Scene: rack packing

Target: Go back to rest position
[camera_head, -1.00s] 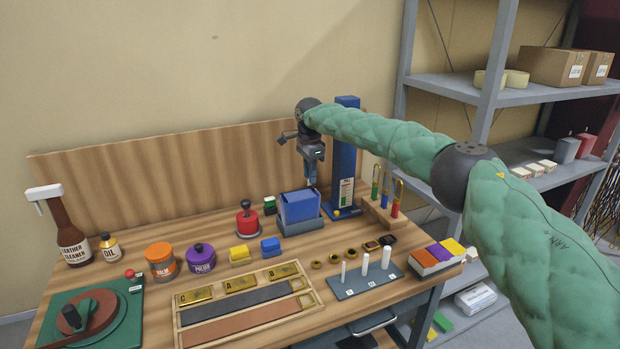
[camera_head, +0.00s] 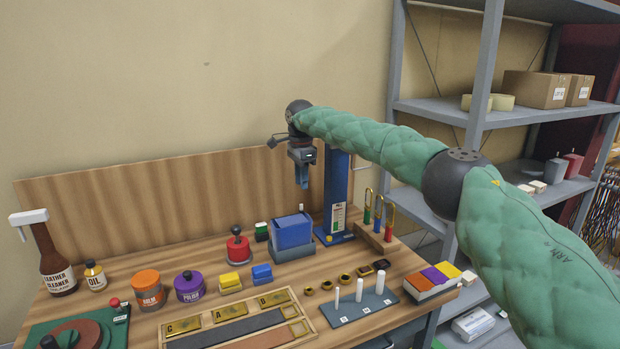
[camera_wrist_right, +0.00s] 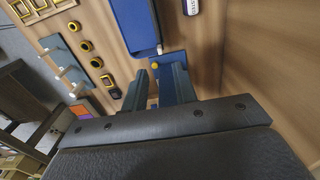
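My right gripper (camera_head: 302,187) hangs fingers-down above the bench, in front of the tall blue post (camera_head: 337,190) and above the blue bin (camera_head: 292,232). In the right wrist view its two fingers (camera_wrist_right: 156,88) stand apart, with nothing visible between them but bench and parts further below. The blue bin also shows in the right wrist view (camera_wrist_right: 135,25), beyond the fingers. My left gripper is in neither view.
The wooden bench holds jars, bottles, a green turntable (camera_head: 120,330), a wooden tray (camera_head: 312,327), a peg plate (camera_head: 350,313) and a rack with coloured tags (camera_head: 374,240). A grey shelf (camera_head: 440,110) stands at the right. The air left of the gripper is clear.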

